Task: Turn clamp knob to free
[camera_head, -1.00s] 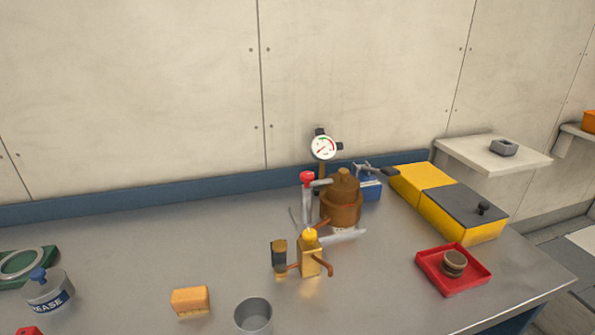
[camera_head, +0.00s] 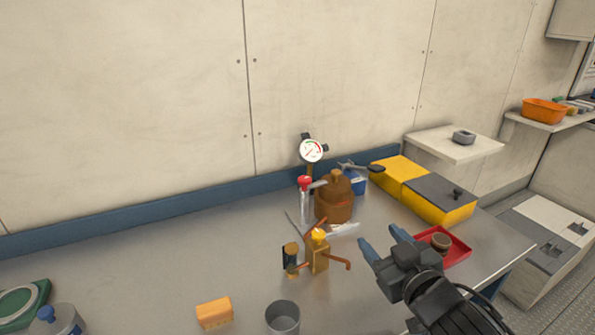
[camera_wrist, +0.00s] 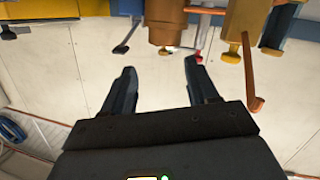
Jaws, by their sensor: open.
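A brass block (camera_head: 318,256) stands on the bench with a yellow knob (camera_head: 319,235) on top and copper pipes at its sides. Behind it, a red knob (camera_head: 304,182) tops a grey post near a brown domed housing (camera_head: 335,200). I cannot tell which knob is the clamp knob. My gripper (camera_head: 381,240) is open and empty, over the bench to the right of the brass block and apart from it. In the wrist view, my spread fingers (camera_wrist: 160,67) have nothing between them; the brass block (camera_wrist: 246,14) and a copper handle (camera_wrist: 250,75) hang at the upper right, inverted.
A round gauge (camera_head: 311,150) stands behind the housing. A red tray (camera_head: 457,247) is partly behind my gripper, with yellow boxes (camera_head: 397,172) beyond. A grey cup (camera_head: 283,318) and an orange block (camera_head: 214,313) are in front. The bench's left middle is clear.

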